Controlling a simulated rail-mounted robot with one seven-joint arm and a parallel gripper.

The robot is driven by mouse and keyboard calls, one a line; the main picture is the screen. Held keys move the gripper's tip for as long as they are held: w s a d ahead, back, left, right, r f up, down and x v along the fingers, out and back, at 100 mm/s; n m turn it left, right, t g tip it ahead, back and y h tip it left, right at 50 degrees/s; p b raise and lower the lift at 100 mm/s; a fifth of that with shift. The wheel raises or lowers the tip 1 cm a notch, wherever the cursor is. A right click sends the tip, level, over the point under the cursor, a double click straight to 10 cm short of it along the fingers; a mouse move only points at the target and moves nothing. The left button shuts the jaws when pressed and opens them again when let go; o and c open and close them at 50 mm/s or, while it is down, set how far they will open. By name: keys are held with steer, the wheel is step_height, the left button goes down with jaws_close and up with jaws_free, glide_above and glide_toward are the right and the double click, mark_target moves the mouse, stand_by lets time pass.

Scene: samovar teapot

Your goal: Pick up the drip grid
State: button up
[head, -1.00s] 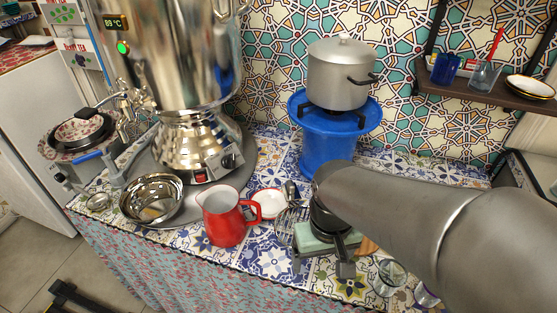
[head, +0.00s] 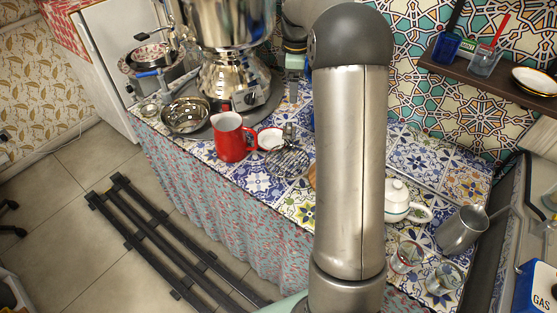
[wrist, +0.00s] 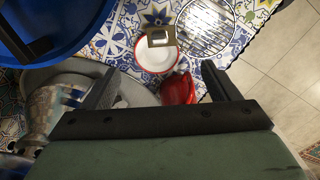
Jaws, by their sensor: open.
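The drip grid looks to be the round wire grid (head: 290,161) lying on the tiled counter, right of the red pitcher (head: 231,138). In the wrist view the grid (wrist: 206,27) is at the top right, beyond the fingertips and apart from them. My gripper (wrist: 160,68) is open, with nothing held between its two fingers. A white saucer with a red rim (wrist: 156,58) shows between and beyond the fingertips. In the head view the gripper is near the samovar, partly hidden by my arm.
The samovar (head: 226,75) stands on a round tray behind the pitcher, with a perforated metal bowl (head: 186,114) at left. A small metal piece (wrist: 160,37) is by the saucer. A white teapot (head: 398,203) stands at right.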

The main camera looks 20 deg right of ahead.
glide_toward(291, 129)
steer(key=f, duration=0.2)
steer(key=w+f, duration=0.1)
steer(key=d+f, duration=0.1)
steer(key=f, duration=0.1)
steer(key=shift+w+f+p, duration=0.2)
steer(key=shift+f+p, duration=0.15)
steer(key=shift+s+a+f+p, duration=0.15)
steer(key=shift+f+p, duration=0.35)
steer(key=shift+f, duration=2.2)
steer(key=shift+c, duration=0.3)
steer(key=c, duration=1.1)
